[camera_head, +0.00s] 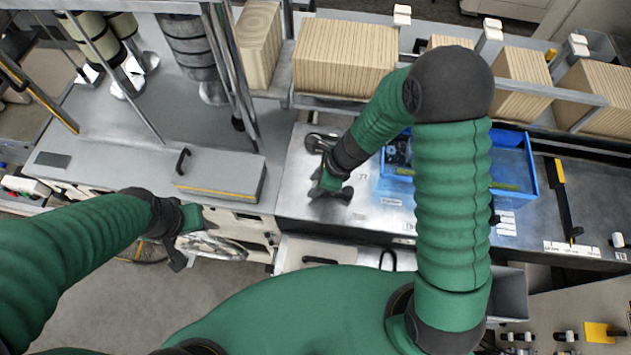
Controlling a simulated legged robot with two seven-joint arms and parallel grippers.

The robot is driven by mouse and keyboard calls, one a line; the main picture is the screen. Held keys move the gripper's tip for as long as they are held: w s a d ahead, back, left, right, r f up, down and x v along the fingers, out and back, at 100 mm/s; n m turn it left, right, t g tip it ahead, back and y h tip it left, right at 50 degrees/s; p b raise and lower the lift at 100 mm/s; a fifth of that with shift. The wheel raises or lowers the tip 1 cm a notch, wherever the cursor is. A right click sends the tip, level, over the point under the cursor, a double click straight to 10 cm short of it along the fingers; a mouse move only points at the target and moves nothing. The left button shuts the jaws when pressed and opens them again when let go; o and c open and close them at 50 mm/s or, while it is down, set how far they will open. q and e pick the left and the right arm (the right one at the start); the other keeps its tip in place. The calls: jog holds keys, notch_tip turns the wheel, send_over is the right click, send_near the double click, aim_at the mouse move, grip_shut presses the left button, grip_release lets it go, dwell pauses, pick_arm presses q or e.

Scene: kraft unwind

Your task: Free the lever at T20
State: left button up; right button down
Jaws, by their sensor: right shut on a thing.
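My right gripper (331,190) reaches down to the bare metal plate (296,205) at the centre. It is shut on a small dark part that I take to be the lever; the fingers and wrist hide most of it. A dark fitting (318,142) shows just behind the wrist on the same plate. I cannot read a T20 label. My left gripper (193,246) is at the lower left, in front of the bench edge and a spoked wheel. Its fingers look apart, with nothing seen between them.
A blue tray (530,168) with parts stands right of the plate, partly behind my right arm. A grey box with a black handle (220,174) sits left of the plate. Wooden blocks (345,55) line the back shelf. Upright metal posts stand at the left.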

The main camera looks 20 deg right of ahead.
pick_arm(q)
jog(key=shift+a, duration=0.1)
pick_arm(e)
jog(key=shift+w+d, duration=0.1)
jog(key=shift+d, duration=0.2)
dwell(0.4)
